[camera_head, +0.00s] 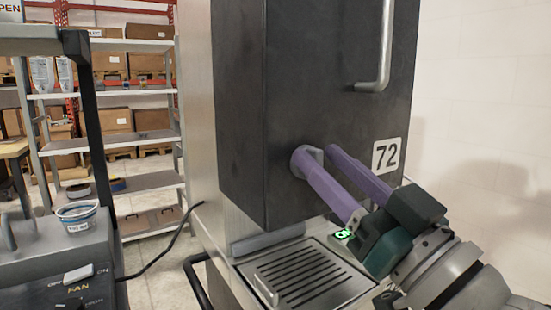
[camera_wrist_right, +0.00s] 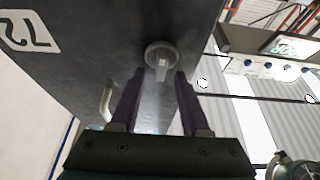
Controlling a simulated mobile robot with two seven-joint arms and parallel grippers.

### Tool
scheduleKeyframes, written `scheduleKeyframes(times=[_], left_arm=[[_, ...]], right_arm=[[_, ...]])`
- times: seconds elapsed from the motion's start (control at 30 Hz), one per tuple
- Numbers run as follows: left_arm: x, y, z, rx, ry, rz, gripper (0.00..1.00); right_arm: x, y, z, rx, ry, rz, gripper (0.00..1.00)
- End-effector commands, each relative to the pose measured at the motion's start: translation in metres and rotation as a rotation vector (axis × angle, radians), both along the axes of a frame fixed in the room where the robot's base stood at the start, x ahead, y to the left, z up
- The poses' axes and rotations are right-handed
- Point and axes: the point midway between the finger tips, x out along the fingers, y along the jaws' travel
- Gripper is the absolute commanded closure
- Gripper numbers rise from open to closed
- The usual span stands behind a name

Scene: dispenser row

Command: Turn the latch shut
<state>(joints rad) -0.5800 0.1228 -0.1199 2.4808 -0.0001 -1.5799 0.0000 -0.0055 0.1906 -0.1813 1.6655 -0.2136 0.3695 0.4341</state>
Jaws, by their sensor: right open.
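The latch (camera_wrist_right: 160,54) is a round grey knob with a short raised lever on the dark door (camera_wrist_right: 90,45) of the dispenser. In the wrist view its lever points down the picture, towards the gap between my fingers. In the head view the latch (camera_head: 314,153) is partly hidden by a finger. My right gripper (camera_head: 318,153) has long purple fingers, spread apart and empty. In the wrist view the right gripper (camera_wrist_right: 160,75) has one fingertip on each side of the lever; I cannot tell whether either touches it. My left gripper is not in view.
A slotted drip tray (camera_head: 300,275) lies below. A grey machine with a cup (camera_head: 77,215) stands left; shelves (camera_head: 110,120) stand behind. A white wall is at right.

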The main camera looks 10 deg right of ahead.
Motion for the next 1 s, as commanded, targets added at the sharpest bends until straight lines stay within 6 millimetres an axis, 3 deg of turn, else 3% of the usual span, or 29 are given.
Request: scheduleKeyframes(times=[0.27,0.67,1.0], left_arm=[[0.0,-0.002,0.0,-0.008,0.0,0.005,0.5],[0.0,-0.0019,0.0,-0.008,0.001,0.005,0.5],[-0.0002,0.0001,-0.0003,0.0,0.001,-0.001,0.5]], right_arm=[[0.0012,0.0005,0.0005,0.0,-0.001,0.0,0.56],[0.0009,0.0003,0.0005,0.0,-0.001,0.0,1.0],[0.0008,0.0004,0.0005,0.0,-0.001,0.0,1.0]])
